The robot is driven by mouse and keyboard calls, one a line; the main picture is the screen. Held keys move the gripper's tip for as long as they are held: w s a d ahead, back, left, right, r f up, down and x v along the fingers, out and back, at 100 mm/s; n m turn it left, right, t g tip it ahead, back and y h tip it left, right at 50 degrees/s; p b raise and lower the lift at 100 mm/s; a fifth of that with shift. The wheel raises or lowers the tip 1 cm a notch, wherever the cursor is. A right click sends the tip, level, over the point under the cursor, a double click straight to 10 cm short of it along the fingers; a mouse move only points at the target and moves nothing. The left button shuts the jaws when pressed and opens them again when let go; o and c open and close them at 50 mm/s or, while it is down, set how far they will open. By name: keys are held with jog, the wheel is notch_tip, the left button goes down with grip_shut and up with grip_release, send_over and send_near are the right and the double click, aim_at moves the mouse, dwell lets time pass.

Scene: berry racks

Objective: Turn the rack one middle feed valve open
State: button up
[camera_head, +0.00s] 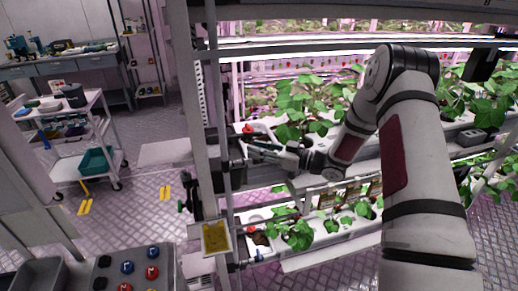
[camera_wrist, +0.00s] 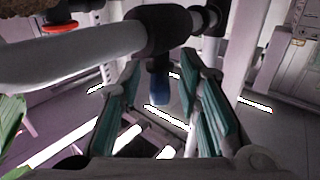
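A valve (camera_wrist: 157,40) with a black body sits on a pale pipe (camera_wrist: 75,52) in the wrist view. A short black stem with a blue end (camera_wrist: 160,92) hangs down from it. My gripper (camera_wrist: 161,78) is open, with one teal-padded finger on each side of the blue end. Gaps show on both sides, and I see no contact. In the head view my gripper (camera_head: 254,147) is at the left end of the rack's middle level, by the upright post (camera_head: 204,130). The valve cannot be made out clearly there.
Green plants (camera_head: 302,105) fill the white trough (camera_head: 350,150) right of my gripper. A lower trough with plants (camera_head: 298,232) lies beneath. A yellow card (camera_head: 214,238) hangs at the post. A cart (camera_head: 88,165) stands left, with open floor between.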

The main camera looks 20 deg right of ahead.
jog(key=shift+c, duration=0.3)
grip_shut()
jog(key=shift+w+f+n+b, duration=0.15)
jog(key=shift+n+b, duration=0.15)
jog(key=shift+b, duration=0.15)
jog(key=shift+w+n+g+y+b, duration=0.1)
jog(key=shift+n+g+y+b, duration=0.5)
jog(key=shift+g, duration=0.4)
jog(key=n+g+y+b, duration=0.1)
jog(key=n+g+b, duration=0.1)
jog(key=g+b, duration=0.1)
jog(key=shift+f+y, duration=0.1)
jog(key=shift+y, duration=0.2)
jog(key=n+g+y+b, duration=0.1)
jog(key=n+g+b, duration=0.1)
jog(key=g+b, duration=0.1)
jog(key=shift+n+g, duration=0.3)
jog(key=shift+g, duration=0.3)
jog(key=shift+n+g+b, duration=0.6)
jog(key=shift+g+b, duration=0.15)
jog(key=shift+g, duration=0.15)
jog(key=shift+s+r, duration=0.2)
